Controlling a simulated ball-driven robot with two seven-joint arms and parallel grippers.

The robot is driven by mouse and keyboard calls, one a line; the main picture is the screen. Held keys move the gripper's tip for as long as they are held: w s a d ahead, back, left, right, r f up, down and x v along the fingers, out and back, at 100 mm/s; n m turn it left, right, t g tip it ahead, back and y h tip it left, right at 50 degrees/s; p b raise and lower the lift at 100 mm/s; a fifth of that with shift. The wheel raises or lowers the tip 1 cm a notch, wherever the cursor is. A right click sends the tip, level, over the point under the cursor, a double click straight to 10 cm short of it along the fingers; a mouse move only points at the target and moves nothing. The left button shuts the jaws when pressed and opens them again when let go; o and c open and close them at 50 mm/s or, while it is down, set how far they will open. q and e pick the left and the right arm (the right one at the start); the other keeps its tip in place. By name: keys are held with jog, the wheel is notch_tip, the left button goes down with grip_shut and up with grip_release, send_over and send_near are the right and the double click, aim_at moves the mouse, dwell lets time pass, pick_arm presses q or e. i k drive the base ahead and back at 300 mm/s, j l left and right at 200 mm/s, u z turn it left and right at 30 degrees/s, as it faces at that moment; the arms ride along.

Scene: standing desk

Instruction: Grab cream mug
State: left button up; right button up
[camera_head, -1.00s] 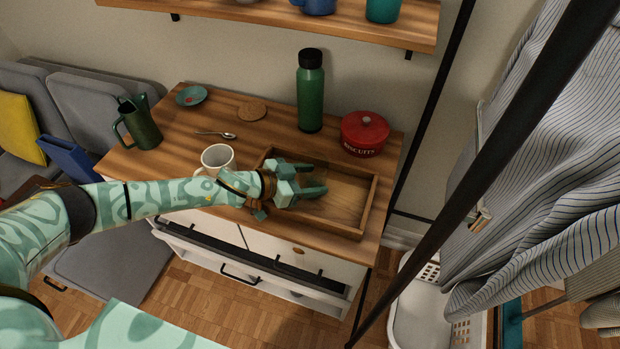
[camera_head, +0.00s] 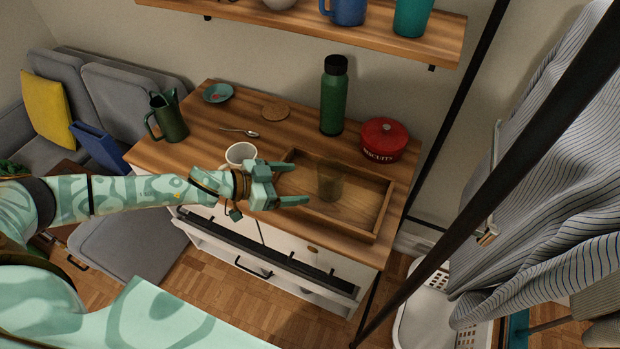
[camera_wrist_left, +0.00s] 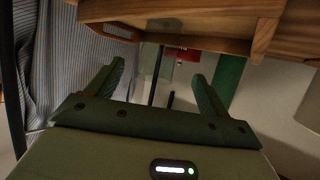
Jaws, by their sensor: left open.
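The cream mug (camera_head: 241,152) stands upright on the wooden desktop, left of the wooden tray. My left forearm and wrist cross just in front of it and hide its lower part. My left gripper (camera_head: 300,184) is open and empty, its fingers pointing right over the tray's left edge, past the mug. In the left wrist view the open fingers (camera_wrist_left: 160,85) have no mug between them; the mug does not show there. My right gripper is not in view.
The tray (camera_head: 376,208) holds a clear glass (camera_head: 329,182). Behind are a green bottle (camera_head: 333,100) and a red biscuit tin (camera_head: 384,139). A spoon (camera_head: 240,132), cork coaster (camera_head: 276,112), small dish (camera_head: 217,93) and dark green jug (camera_head: 168,118) lie around the mug. A shelf (camera_head: 330,33) hangs above.

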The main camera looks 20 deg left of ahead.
aim_at(235, 154)
jog(key=u, duration=1.25)
